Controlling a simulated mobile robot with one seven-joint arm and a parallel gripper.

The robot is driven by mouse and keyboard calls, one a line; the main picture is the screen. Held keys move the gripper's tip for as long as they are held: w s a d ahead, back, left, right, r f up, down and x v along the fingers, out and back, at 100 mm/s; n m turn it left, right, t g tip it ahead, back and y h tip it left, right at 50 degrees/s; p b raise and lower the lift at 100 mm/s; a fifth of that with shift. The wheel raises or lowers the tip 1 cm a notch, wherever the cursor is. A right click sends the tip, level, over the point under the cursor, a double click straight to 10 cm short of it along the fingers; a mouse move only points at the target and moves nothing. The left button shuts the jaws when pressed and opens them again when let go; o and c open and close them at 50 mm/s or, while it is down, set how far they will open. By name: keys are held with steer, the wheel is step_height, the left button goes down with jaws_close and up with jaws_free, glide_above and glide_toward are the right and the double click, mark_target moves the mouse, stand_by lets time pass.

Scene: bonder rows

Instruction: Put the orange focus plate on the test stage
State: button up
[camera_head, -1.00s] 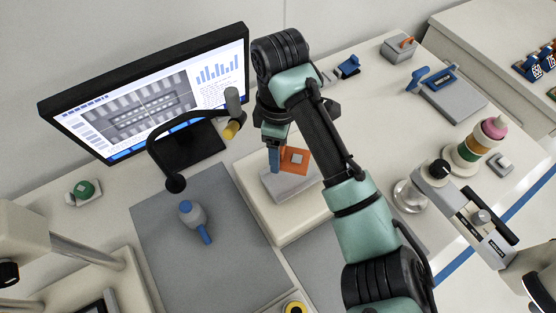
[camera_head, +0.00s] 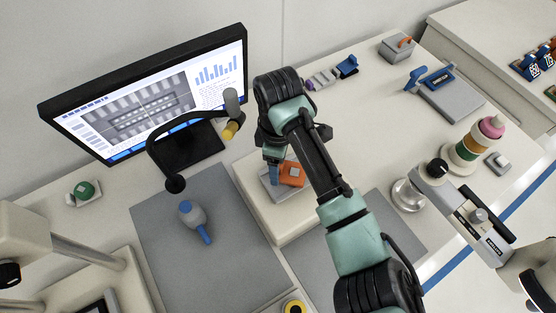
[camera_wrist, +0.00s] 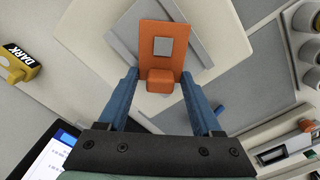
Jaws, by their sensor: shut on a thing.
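The orange focus plate (camera_wrist: 152,32) has a grey square in its middle and an orange grip block (camera_wrist: 160,80). My gripper (camera_wrist: 160,88) is shut on this block, with a blue finger on each side. In the head view the plate (camera_head: 292,174) sits low over the grey test stage (camera_head: 270,189), which stands on a cream base (camera_head: 288,231). The stage also shows under the plate in the wrist view (camera_wrist: 198,50), turned at an angle to it. I cannot tell whether the plate touches the stage. My gripper (camera_head: 276,174) partly hides the stage.
A monitor (camera_head: 150,95) and a black bent-arm lamp (camera_head: 174,184) stand left of the stage. A grey mat (camera_head: 215,250) holds a grey and blue tool (camera_head: 194,218). A microscope-like device (camera_head: 470,210) stands at right. Blue and grey parts (camera_head: 335,74) lie behind my arm.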

steer(key=o, duration=1.5)
steer(key=shift+r, duration=0.1)
step_height(320, 180, up, 13)
steer(key=shift+p, duration=0.3)
